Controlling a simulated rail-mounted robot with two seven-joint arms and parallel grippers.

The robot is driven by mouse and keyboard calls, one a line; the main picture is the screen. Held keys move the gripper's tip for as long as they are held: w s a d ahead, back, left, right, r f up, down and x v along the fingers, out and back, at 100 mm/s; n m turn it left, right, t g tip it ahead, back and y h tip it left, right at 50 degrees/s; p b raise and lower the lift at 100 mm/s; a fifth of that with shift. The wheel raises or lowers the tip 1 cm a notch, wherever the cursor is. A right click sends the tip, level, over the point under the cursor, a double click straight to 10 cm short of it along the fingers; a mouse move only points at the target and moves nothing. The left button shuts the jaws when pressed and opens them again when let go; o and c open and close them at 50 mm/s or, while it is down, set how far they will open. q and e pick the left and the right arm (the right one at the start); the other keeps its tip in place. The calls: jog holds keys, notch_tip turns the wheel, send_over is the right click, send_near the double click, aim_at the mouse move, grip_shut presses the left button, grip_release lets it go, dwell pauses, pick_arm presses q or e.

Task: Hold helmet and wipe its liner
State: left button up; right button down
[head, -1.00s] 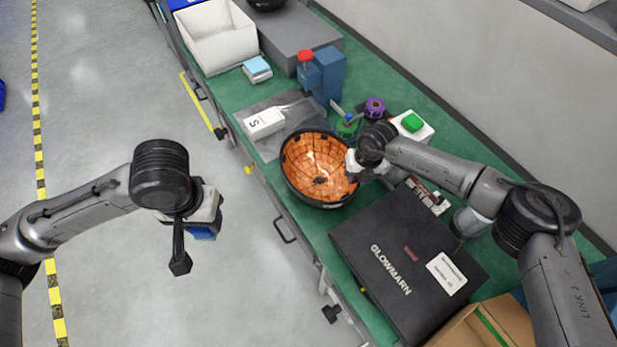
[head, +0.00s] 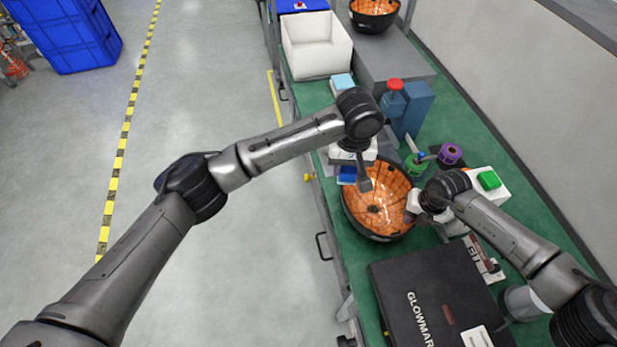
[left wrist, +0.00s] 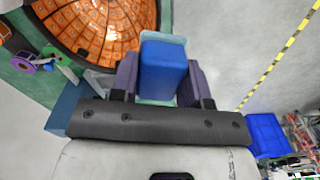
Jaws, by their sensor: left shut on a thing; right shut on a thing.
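The helmet (head: 378,212) lies upside down on the green bench, its orange liner facing up; the liner also shows in the left wrist view (left wrist: 98,25). My right gripper (head: 413,203) is shut on the helmet's right rim. My left gripper (head: 349,176) is shut on a blue block (left wrist: 163,72) with a pale teal layer behind it, gripped between purple fingers. In the head view the block is over the helmet's upper left rim. Whether it touches the liner cannot be told. My left arm hides part of the helmet's upper side.
A black case (head: 430,290) lies in front of the helmet. A blue bottle with a red cap (head: 394,98), a purple tape roll (head: 450,153) and a white box with a green top (head: 484,190) stand nearby. A white bin (head: 316,50) and another helmet (head: 374,14) are farther back.

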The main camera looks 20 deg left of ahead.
pick_arm(q)
jog(key=w+d+f+n, duration=0.2)
jog(key=w+d+f, duration=0.25)
jog(key=d, duration=0.45)
send_over(374, 214)
jog(key=shift+w+a+f, duration=0.1)
jog(key=shift+w+f, duration=0.05)
jog(key=shift+f, duration=2)
jog(key=shift+w+a+f, duration=0.1)
jog(key=shift+f, duration=2.05)
jog(key=shift+w+a+f, duration=0.1)
jog(key=shift+w+f, duration=0.05)
jog(key=shift+f, duration=2)
jog(key=shift+f, duration=0.9)
jog(key=shift+f, duration=0.3)
jog(key=shift+w, duration=0.1)
jog(key=shift+w+a+r, duration=0.15)
jog(key=shift+w+a, duration=0.1)
jog(key=shift+w, duration=0.15)
jog(key=shift+s+d+f, duration=0.2)
jog(key=shift+s+d, duration=0.1)
jog(key=shift+s, duration=0.05)
jog(key=shift+s+d, duration=0.2)
jog(key=shift+s, duration=0.3)
